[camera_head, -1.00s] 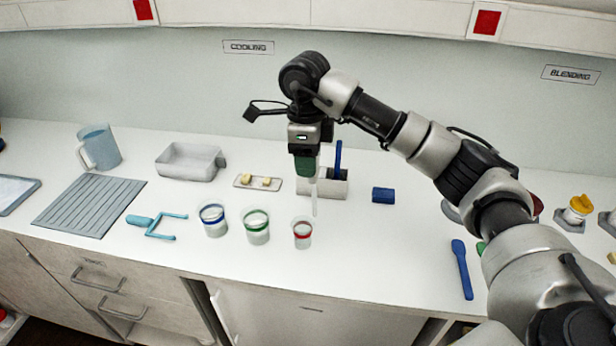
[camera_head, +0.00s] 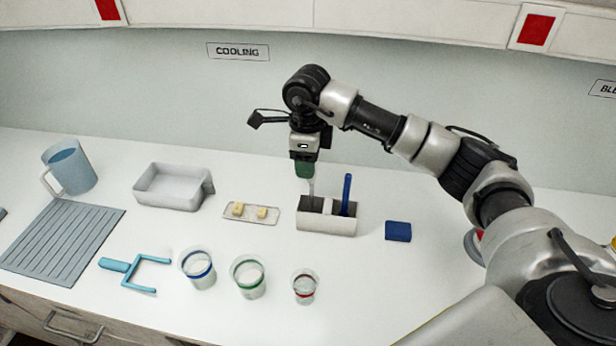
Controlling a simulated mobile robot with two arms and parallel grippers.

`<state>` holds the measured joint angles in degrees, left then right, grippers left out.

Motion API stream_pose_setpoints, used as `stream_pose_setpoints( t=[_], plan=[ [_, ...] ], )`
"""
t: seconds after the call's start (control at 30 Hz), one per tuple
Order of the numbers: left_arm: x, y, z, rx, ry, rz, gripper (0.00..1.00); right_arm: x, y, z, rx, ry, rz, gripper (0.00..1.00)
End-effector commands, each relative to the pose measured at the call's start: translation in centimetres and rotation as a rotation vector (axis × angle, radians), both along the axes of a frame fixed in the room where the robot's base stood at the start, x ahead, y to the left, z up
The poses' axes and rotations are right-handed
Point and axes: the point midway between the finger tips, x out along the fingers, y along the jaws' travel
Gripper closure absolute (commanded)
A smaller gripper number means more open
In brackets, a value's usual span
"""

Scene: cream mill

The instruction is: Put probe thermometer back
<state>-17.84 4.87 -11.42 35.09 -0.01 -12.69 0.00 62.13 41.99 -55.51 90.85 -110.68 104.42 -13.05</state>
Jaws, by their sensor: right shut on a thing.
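My right gripper (camera_head: 304,158) points down and is shut on the green handle of the probe thermometer (camera_head: 305,170). The thermometer is upright, and its pale thin stem hangs down at the left part of a white holder box (camera_head: 327,226). The stem's lower end is hidden at the holder, so I cannot tell how deep it is. A blue stick-like tool (camera_head: 346,194) stands in the right part of the holder. My left gripper is not in view.
Cups with blue (camera_head: 197,268), green (camera_head: 248,277) and red (camera_head: 304,287) bands stand in front. A small tray with yellow pieces (camera_head: 251,213) and a grey bin (camera_head: 174,187) are left of the holder. A blue block (camera_head: 398,231) lies right. Counter between is clear.

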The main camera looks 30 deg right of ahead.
Motion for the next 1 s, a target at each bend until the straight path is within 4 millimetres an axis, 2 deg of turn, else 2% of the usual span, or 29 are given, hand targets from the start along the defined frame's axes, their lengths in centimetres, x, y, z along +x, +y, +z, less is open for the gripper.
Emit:
stream_pose_setpoints(
  t=[0.07, 0.17, 0.4, 0.53, 0.77, 0.8, 0.93, 1.0],
  plan=[
    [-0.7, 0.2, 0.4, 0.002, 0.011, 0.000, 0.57, 0.0, 0.0, -0.6, 0.000, 0.000, -0.002, 0.72],
    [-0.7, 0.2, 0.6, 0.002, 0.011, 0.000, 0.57, 0.1, 0.0, -1.3, 0.001, 0.001, -0.002, 0.72],
    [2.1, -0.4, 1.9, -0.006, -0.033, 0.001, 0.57, 0.0, 0.0, -4.3, 0.000, 0.001, -0.002, 0.72],
    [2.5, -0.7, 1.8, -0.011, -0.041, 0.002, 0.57, 0.1, 0.0, -4.7, 0.000, -0.002, -0.001, 0.72],
    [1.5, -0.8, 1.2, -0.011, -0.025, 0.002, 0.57, 0.1, 0.0, -5.1, 0.000, -0.002, -0.001, 0.72],
    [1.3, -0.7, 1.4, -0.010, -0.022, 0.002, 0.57, 0.1, 0.0, -4.9, 0.000, -0.002, -0.001, 0.45],
    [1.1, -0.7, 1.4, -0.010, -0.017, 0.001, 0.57, 0.1, 0.0, -4.9, 0.000, -0.001, -0.001, 0.26],
    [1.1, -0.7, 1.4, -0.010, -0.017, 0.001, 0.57, 0.1, 0.0, -4.9, 0.000, -0.001, -0.001, 0.26]
  ],
)
